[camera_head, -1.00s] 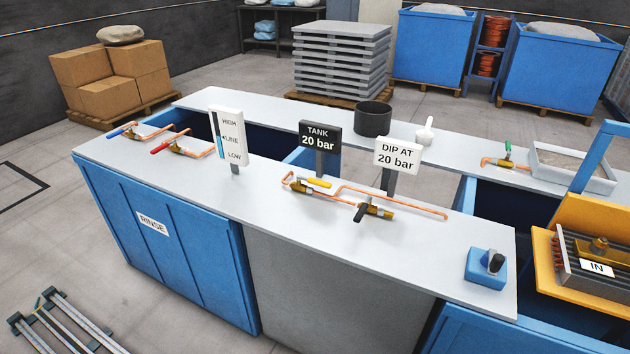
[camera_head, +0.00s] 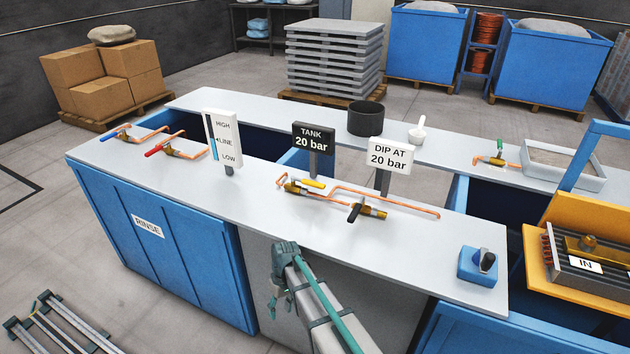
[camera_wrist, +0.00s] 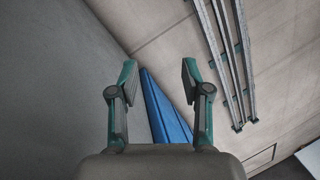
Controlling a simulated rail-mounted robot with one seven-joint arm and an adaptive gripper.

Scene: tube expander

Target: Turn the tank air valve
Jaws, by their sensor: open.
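A brass valve with a yellow handle (camera_head: 314,184) sits on the grey counter (camera_head: 250,190) just in front of the black sign "TANK 20 bar" (camera_head: 314,139). A second brass valve with a black handle (camera_head: 354,212) is to its right, near the white sign "DIP AT 20 bar" (camera_head: 389,155). Copper pipe joins them. My gripper (camera_head: 284,254) is in front of the counter's near edge, apart from both valves. In the wrist view my gripper (camera_wrist: 159,80) is open and empty; neither valve shows there.
Red and blue handled valves (camera_head: 168,151) are at the counter's left, beside the level sign (camera_head: 222,140). A blue box with a black knob (camera_head: 478,265) sits at the right end. The black pot (camera_head: 365,118) is behind. The counter's front strip is clear.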

